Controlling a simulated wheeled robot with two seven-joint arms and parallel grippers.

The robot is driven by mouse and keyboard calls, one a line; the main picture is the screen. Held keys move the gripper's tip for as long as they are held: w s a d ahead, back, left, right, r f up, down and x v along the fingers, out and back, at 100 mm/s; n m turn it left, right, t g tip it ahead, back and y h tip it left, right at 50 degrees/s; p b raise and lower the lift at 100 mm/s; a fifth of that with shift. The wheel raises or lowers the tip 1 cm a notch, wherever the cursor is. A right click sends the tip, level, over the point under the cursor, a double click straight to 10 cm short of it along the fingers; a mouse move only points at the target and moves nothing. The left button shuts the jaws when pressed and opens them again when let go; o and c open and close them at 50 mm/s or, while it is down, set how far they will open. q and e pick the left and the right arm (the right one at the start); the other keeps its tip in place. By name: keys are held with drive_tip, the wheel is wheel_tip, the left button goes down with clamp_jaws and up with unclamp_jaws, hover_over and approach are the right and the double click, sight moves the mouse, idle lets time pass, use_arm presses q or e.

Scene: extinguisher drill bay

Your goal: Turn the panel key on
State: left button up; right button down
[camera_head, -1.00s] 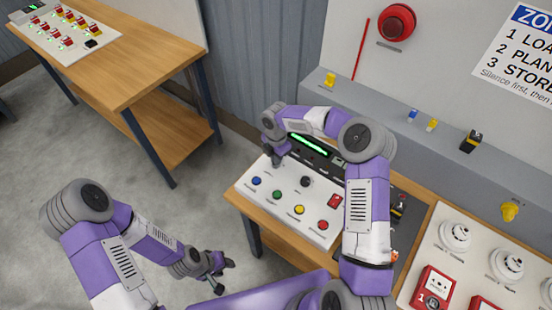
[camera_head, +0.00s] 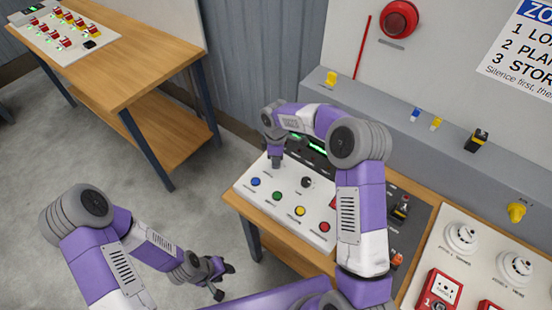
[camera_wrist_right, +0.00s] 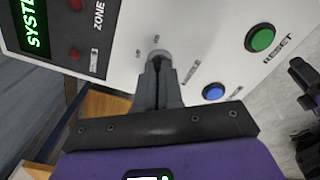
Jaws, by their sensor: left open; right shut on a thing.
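The white control panel (camera_head: 262,205) stands on a wooden table in the head view, with blue, green, yellow and red buttons and a black knob. My right gripper (camera_head: 277,164) points down at the panel's far left part, above the blue button. In the right wrist view its fingers (camera_wrist_right: 158,68) are shut on the panel key (camera_wrist_right: 158,53), a small grey round part between small printed labels. The fingers hide most of the key, so its turn position cannot be told. My left gripper (camera_head: 224,282) is open and empty over the floor, left of the table.
The blue button (camera_wrist_right: 214,92) and green reset button (camera_wrist_right: 261,38) are close to my right gripper. A green-lit display (camera_wrist_right: 33,24) is on the panel. Detectors (camera_head: 461,237) and a red call point (camera_head: 437,289) stand at right. A second table (camera_head: 140,60) is at far left.

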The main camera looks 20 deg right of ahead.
drive_tip(key=shift+m, duration=0.4)
drive_tip(key=c, duration=1.3)
unclamp_jaws()
wheel_tip(320, 180, up, 8)
drive_tip(key=shift+f, duration=0.2)
